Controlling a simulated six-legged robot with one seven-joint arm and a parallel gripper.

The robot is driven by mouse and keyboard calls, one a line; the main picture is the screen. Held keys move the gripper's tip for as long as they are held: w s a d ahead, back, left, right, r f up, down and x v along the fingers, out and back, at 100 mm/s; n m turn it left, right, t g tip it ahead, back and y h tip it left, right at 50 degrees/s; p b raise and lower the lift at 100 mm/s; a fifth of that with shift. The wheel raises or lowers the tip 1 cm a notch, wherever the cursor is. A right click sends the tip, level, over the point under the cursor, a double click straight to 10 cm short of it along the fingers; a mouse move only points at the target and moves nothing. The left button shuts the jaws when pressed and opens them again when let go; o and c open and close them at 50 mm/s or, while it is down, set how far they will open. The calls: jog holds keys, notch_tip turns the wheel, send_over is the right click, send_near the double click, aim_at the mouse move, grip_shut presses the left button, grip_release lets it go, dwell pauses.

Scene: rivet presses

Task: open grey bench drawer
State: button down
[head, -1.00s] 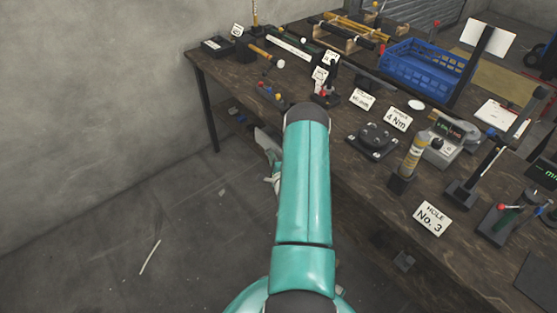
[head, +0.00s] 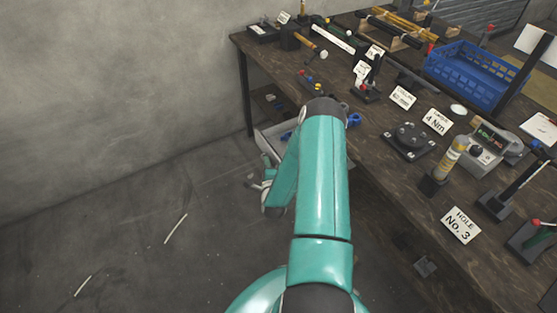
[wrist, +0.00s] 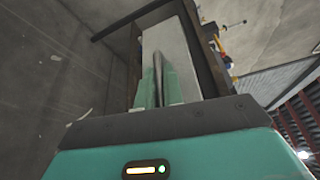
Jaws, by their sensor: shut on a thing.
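The grey drawer (head: 268,140) sticks out from under the left end of the dark wooden bench (head: 385,172) in the head view, partly open, with something blue inside. My arm hides much of it. In the wrist view its pale grey front (wrist: 163,42) stands just beyond my fingers. My gripper (wrist: 160,88) is shut at the drawer's front, where a handle seems to be; the grip itself is hard to make out.
The bench top holds a blue crate (head: 468,75), a black round fixture (head: 410,138), a yellow-labelled tube (head: 451,157) and several sign cards. A grey wall (head: 120,90) stands at the left. The floor (head: 130,240) in front is free apart from thin pale strips.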

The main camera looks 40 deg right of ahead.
jog(key=shift+w+a, duration=0.2)
jog(key=shift+a, duration=0.75)
jog(key=c, duration=1.5)
grip_release()
jog(key=v, duration=1.4)
jog(key=shift+w+d+r, duration=0.1)
